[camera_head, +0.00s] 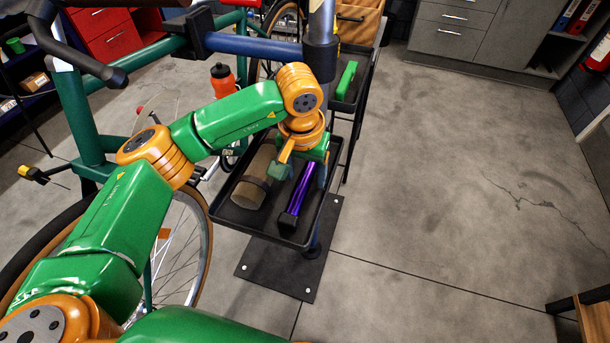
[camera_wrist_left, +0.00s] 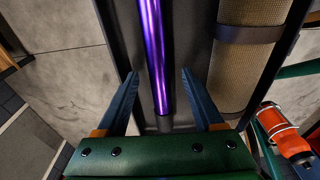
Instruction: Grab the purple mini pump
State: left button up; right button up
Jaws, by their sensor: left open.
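The purple mini pump (camera_head: 299,193) lies in a dark tray (camera_head: 223,212) on the stand, beside a tan roll with a dark band (camera_head: 255,178). My left gripper (camera_head: 302,178) is over the tray, just above the pump. In the left wrist view the pump (camera_wrist_left: 155,50) runs down between the two open fingers of my left gripper (camera_wrist_left: 158,88), with gaps on both sides and nothing held. The pump's lower end in that view is partly hidden by the gripper body. My right gripper is not in view.
The stand's base plate (camera_head: 288,262) lies on the floor under the tray. A bike wheel (camera_head: 182,255) and frame stand at the left. An orange bottle (camera_head: 222,80) is behind my arm. A second tray with a green item (camera_head: 346,80) is further back.

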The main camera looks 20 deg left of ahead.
pick_arm(q)
jog(key=shift+f, duration=0.25)
grip_shut()
jog(key=shift+r, duration=0.1)
